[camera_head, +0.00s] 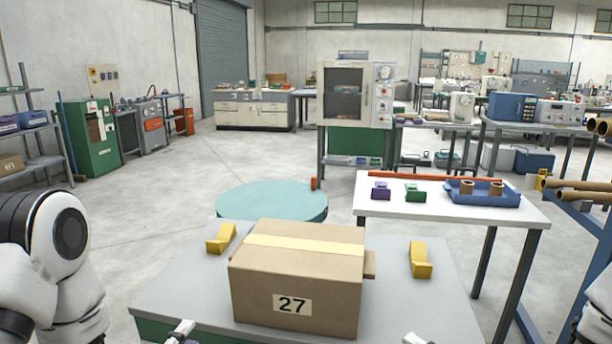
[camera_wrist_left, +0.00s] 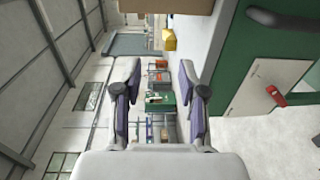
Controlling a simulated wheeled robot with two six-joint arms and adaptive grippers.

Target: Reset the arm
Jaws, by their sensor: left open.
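My left gripper (camera_wrist_left: 160,78) is open and empty in the left wrist view, its two fingers spread apart. In the head view only a small pale tip of the left gripper (camera_head: 180,332) shows at the bottom edge. A tip of my right gripper (camera_head: 413,339) shows at the bottom edge; its jaws are out of the picture. Both tips are in front of a closed cardboard box (camera_head: 296,290) labelled 27, apart from it. The box, with yellow tape on top, sits on a grey platform (camera_head: 190,284). My left arm is at the lower left, my right arm at the lower right.
Yellow brackets stand left (camera_head: 221,239) and right (camera_head: 420,260) of the box. A teal round disc (camera_head: 272,201) lies behind. A white table (camera_head: 400,209) holds purple and green parts and a blue tray (camera_head: 482,199). A blue rack (camera_head: 590,240) with brown tubes stands at right.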

